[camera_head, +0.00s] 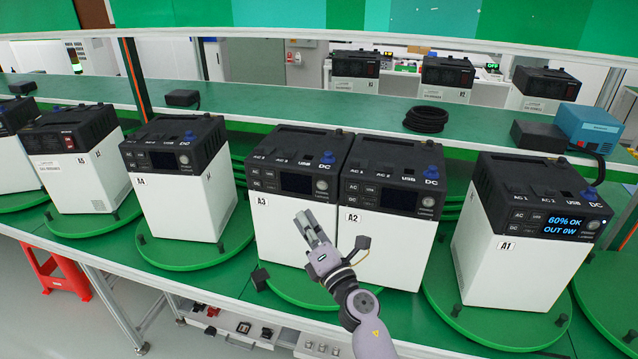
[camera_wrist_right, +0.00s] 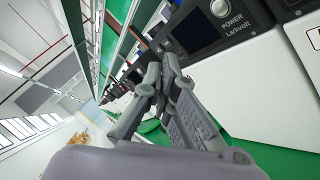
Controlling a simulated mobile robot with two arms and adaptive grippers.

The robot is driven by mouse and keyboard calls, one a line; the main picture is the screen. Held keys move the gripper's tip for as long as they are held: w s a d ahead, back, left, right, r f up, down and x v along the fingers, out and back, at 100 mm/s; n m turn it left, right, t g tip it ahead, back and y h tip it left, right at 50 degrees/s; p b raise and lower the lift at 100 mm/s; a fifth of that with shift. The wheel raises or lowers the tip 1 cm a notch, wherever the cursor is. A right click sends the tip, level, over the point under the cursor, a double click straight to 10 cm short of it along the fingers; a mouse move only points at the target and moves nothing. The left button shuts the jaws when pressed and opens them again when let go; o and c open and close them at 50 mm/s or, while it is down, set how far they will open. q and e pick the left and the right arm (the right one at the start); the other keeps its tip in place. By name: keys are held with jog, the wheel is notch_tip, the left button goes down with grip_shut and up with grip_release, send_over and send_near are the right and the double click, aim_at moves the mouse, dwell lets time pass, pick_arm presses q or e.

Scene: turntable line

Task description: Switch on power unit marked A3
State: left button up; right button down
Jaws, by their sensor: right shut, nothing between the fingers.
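Power unit A3 (camera_head: 275,230) stands on a green turntable in the middle of the head view, close beside unit A2 (camera_head: 375,245). It has a white lower body and a black top panel. Its display (camera_head: 297,183) is dark, with a round power button (camera_head: 322,185) to its right. My right gripper (camera_head: 308,222) is shut and empty, in front of A3's white face, below the button. In the wrist view the shut fingers (camera_wrist_right: 160,80) point toward a dark panel with a round button (camera_wrist_right: 220,8) above the word POWER. My left gripper is not in view.
Unit A1 (camera_head: 510,260) at right has a lit display reading 60% OK, OUT 0W. Units A4 (camera_head: 180,205) and A5 (camera_head: 85,180) stand at left. Black knobs ring the turntables. A coiled cable (camera_head: 426,119) and a blue box (camera_head: 590,128) lie on the shelf behind.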

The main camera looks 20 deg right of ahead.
aim_at(322, 185)
jog(key=w+d+b, duration=0.2)
jog(key=w+d, duration=0.3)
jog(key=w, duration=0.2)
jog(key=shift+w, duration=0.2)
jog(key=shift+w+d+b, duration=0.1)
jog(key=shift+b, duration=0.2)
dwell(1.4)
jog(key=shift+w+d, duration=0.15)
jog(key=shift+w, duration=0.1)
jog(key=shift+w+d, duration=0.15)
jog(key=shift+w, duration=0.1)
dwell(0.7)
jog(key=shift+s+a, duration=0.4)
jog(key=shift+s, duration=0.25)
jog(key=shift+a, duration=0.1)
